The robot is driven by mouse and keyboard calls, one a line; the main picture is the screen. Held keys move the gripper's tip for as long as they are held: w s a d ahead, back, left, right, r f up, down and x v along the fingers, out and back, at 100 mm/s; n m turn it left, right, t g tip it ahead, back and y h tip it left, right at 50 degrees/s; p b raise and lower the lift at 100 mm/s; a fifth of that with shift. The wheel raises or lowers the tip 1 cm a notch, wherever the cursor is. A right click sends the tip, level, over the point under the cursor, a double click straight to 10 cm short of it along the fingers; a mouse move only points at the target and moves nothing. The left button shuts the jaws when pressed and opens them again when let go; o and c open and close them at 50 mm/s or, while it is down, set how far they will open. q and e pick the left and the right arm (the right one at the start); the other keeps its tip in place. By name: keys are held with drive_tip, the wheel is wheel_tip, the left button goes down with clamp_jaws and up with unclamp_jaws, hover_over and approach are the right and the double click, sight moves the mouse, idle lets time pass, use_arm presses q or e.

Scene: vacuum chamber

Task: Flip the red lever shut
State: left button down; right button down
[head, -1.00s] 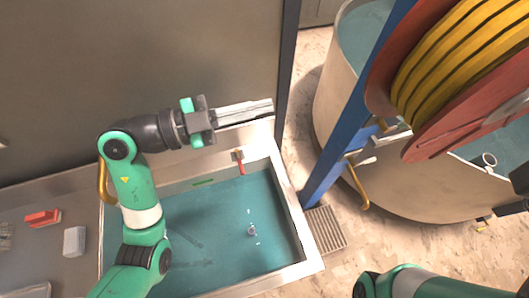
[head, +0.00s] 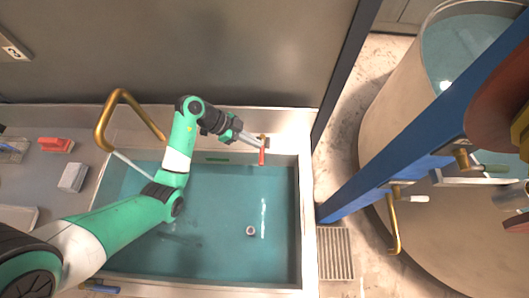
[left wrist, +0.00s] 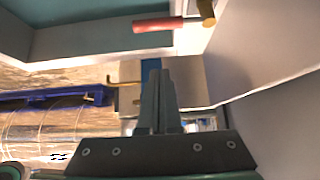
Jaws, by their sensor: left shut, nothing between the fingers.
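The red lever (head: 262,157) hangs from a brass valve fitting (head: 263,137) on the back rim of the water-filled sink, pointing toward the front over the water's edge. The red lever (left wrist: 158,25) also lies across the top of the left wrist view, joined to the brass piece (left wrist: 207,12) at its right. My left gripper (head: 258,144) is shut and empty, its tips close beside the lever's base in the head view. Its closed fingers (left wrist: 160,95) show below the lever in the left wrist view, with a visible gap. My right gripper is out of view.
The sink (head: 307,230) holds water and a small round drain piece (head: 250,231). A curved brass faucet (head: 103,125) rises at its left rear. A blue post (head: 370,180) and a large tank (head: 385,110) stand to the right. A grey wall is behind.

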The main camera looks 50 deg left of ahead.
sight(262, 155)
use_arm(q)
drive_tip(key=shift+d+f, duration=0.1)
drive_tip(key=shift+w+d+f+b, duration=0.35)
drive_tip(key=shift+f+b, duration=0.4)
drive_tip(key=shift+f, duration=0.55)
drive_tip(key=shift+w+d+f+b, duration=0.35)
drive_tip(key=shift+f+b, duration=0.45)
drive_tip(key=shift+f, duration=0.55)
drive_tip(key=shift+w+d+f+b, duration=0.2)
drive_tip(key=shift+w+f+b, duration=0.2)
drive_tip(key=shift+f+b, duration=0.65)
drive_tip(key=shift+f+p, duration=0.2)
drive_tip(key=shift+p, duration=0.15)
drive_tip(key=shift+r, duration=0.1)
drive_tip(key=shift+s+a+m+p, duration=0.15)
drive_tip(key=shift+m+p, duration=0.15)
drive_tip(key=shift+p, duration=0.2)
